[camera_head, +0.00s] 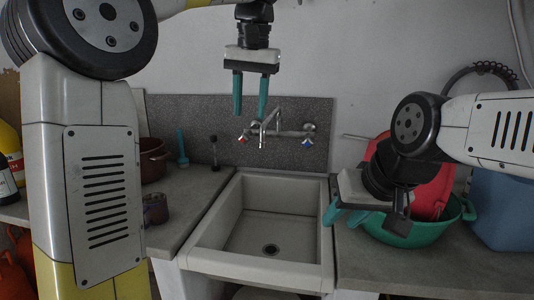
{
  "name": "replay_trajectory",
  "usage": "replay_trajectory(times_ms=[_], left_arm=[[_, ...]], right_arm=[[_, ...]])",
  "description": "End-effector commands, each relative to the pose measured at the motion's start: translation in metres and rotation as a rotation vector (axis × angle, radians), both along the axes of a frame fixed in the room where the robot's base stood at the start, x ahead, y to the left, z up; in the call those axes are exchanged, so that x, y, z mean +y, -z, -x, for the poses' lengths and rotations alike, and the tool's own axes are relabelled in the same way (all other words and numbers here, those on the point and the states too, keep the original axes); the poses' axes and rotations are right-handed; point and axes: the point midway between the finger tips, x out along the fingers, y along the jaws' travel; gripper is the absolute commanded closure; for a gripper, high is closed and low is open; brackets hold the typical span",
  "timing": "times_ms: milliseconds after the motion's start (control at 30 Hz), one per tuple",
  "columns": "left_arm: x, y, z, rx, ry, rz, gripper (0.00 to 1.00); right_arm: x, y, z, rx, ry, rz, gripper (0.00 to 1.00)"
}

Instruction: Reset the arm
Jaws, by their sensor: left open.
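My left gripper (250,104) hangs from the top of the head view, in front of the back wall and above the sink. Its two teal fingers point down, apart, with nothing between them. My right gripper (338,217) is at the right edge of the sink, in front of the green basin. Its teal fingers point left and down and are seen at a slant, so their gap is unclear. I see no object held in it.
A sink (275,222) with a tap (270,130) is in the middle, its bowl empty. A green basin (405,238) with a red item (436,190) and a blue container (503,205) are at right. A brown pot (151,160) and a small jar (155,208) stand left.

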Motion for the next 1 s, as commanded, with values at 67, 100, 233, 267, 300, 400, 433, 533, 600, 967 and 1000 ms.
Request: replay_trajectory(times_ms=[67, 100, 233, 267, 300, 400, 433, 533, 600, 967, 1000], left_arm=[[0.015, 0.004, 0.012, -0.023, 0.0, 0.025, 0.6], [0.023, 0.008, 0.018, -0.036, 0.0, 0.041, 0.6], [0.051, 0.029, 0.048, -0.099, -0.004, 0.106, 0.6], [0.057, 0.036, 0.057, -0.114, -0.007, 0.125, 0.6], [0.065, 0.045, 0.068, -0.139, -0.011, 0.146, 0.6], [0.08, 0.074, 0.098, -0.2, -0.03, 0.203, 0.6], [0.085, 0.083, 0.107, -0.219, -0.038, 0.218, 0.6], [0.094, 0.114, 0.135, -0.281, -0.065, 0.264, 0.6], [0.099, 0.134, 0.151, -0.321, -0.085, 0.288, 0.6], [0.103, 0.176, 0.181, -0.401, -0.126, 0.332, 0.6], [0.103, 0.176, 0.181, -0.401, -0.126, 0.332, 0.6]], right_arm=[[0.0, 0.0, 0.0, 0.0, 0.0, 0.0, 0.64], [0.0, 0.0, 0.0, 0.0, 0.0, 0.0, 0.64], [0.0, 0.0, 0.0, 0.0, 0.0, 0.0, 0.64], [0.0, 0.0, 0.0, 0.0, 0.0, 0.0, 0.64], [0.0, 0.0, 0.0, 0.0, 0.0, 0.0, 0.64], [0.0, 0.0, 0.0, 0.0, 0.0, 0.0, 0.64], [0.0, 0.0, 0.0, 0.0, 0.0, 0.0, 0.64], [0.0, 0.0, 0.0, 0.0, 0.0, 0.0, 0.64], [0.0, 0.0, 0.0, 0.0, 0.0, 0.0, 0.64], [0.0, 0.0, 0.0, 0.0, 0.0, 0.0, 0.64], [0.0, 0.0, 0.0, 0.0, 0.0, 0.0, 0.64]])
